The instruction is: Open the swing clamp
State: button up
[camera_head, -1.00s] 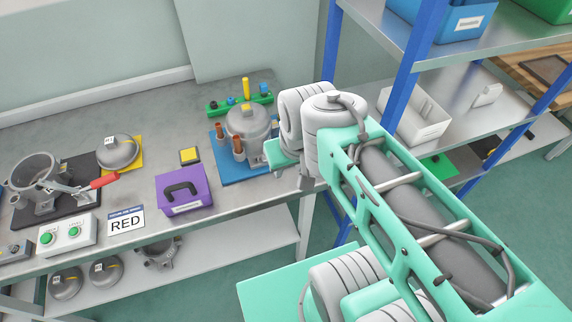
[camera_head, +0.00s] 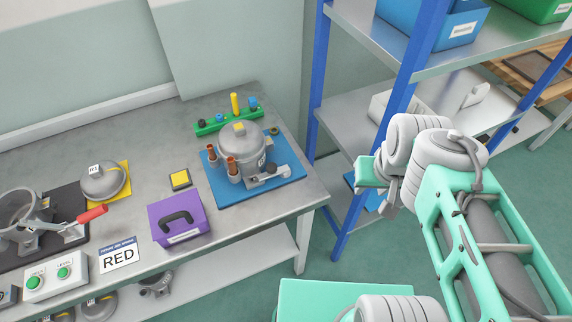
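A grey compressor (camera_head: 240,150) with copper tubes stands on a blue plate (camera_head: 222,190) at the right end of the bench. A small grey bar-like clamp part (camera_head: 268,177) lies low at its front right; I cannot tell if it is the swing clamp or whether it is shut. Another fixture, with a red-handled lever (camera_head: 91,214), sits on a black plate at the far left. My gripper (camera_head: 385,204) hangs at the end of my mint arm, right of the bench and apart from the compressor. Its fingers are small and partly hidden, so their opening is unclear.
A purple box (camera_head: 180,218) with a black handle stands left of the blue plate. A green holder (camera_head: 228,122) with coloured pegs is behind the compressor. A blue shelf post (camera_head: 317,90) and metal shelves stand close behind my arm.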

aim_at(273, 170)
jog(key=k, duration=0.9)
jog(key=u, duration=1.45)
jog(key=i, duration=0.5)
jog(key=u, duration=0.05)
